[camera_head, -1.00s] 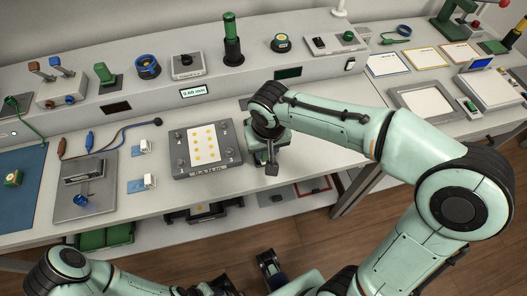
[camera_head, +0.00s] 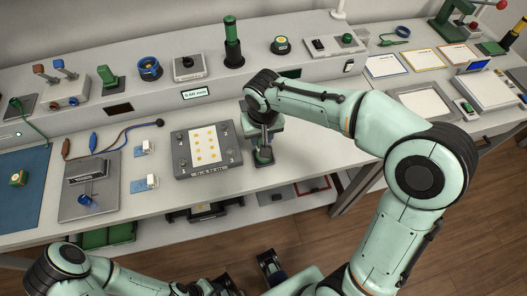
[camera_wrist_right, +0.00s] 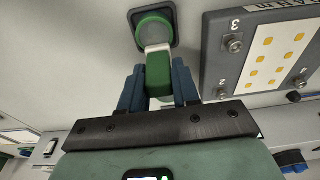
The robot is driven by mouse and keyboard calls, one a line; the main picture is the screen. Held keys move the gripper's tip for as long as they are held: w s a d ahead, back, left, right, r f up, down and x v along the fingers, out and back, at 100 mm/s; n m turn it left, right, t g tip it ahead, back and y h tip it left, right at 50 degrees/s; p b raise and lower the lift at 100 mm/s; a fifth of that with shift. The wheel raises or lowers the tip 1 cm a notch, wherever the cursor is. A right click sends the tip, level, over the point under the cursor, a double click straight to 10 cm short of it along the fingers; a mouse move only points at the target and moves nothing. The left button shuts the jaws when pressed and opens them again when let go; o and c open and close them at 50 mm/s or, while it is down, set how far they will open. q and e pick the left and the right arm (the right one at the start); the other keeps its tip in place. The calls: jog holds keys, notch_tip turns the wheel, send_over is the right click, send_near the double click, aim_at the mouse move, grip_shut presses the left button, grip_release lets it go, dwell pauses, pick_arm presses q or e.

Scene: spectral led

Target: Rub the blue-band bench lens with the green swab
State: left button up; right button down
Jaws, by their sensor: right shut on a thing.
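My right gripper (camera_head: 263,147) points down over the front bench, just right of the grey dotted plate. In the right wrist view its blue fingers (camera_wrist_right: 159,85) are shut on a green handle with a pale neck, which I take as the green swab (camera_wrist_right: 159,72). The neck meets a green round part in a dark square base (camera_wrist_right: 172,22) on the bench. Whether it is seated or loose there I cannot tell. A black round piece with a blue band (camera_head: 149,68), likely the blue-band bench lens, stands on the raised shelf at upper left. My left gripper is out of view.
The grey dotted plate (camera_head: 182,165) lies close left of my right gripper. A grey plate with a block (camera_head: 75,207) and a blue mat (camera_head: 20,220) are farther left. A tall green cylinder (camera_head: 232,42) stands on the shelf behind. The bench right of my gripper is mostly clear.

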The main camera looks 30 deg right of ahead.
dwell(0.3)
jog(key=shift+s+a+b, duration=0.25)
jog(key=shift+s+b, duration=0.25)
jog(key=shift+s, duration=0.65)
jog(key=shift+s+a+b, duration=0.25)
jog(key=shift+s+b, duration=0.2)
jog(key=shift+s, duration=0.65)
jog(key=shift+r+p, duration=0.7)
jog(key=shift+r, duration=0.15)
jog(key=shift+f, duration=0.1)
jog(key=shift+w+d+f+p, duration=0.1)
jog(key=shift+w+d+p, duration=0.15)
jog(key=shift+w, duration=0.6)
jog(key=shift+w+d+f+p, duration=0.15)
jog(key=shift+w+p, duration=0.2)
jog(key=shift+w, duration=0.55)
jog(key=shift+w+d+r+p, duration=0.1)
jog(key=shift+w+d+p, duration=0.15)
jog(key=shift+w, duration=0.6)
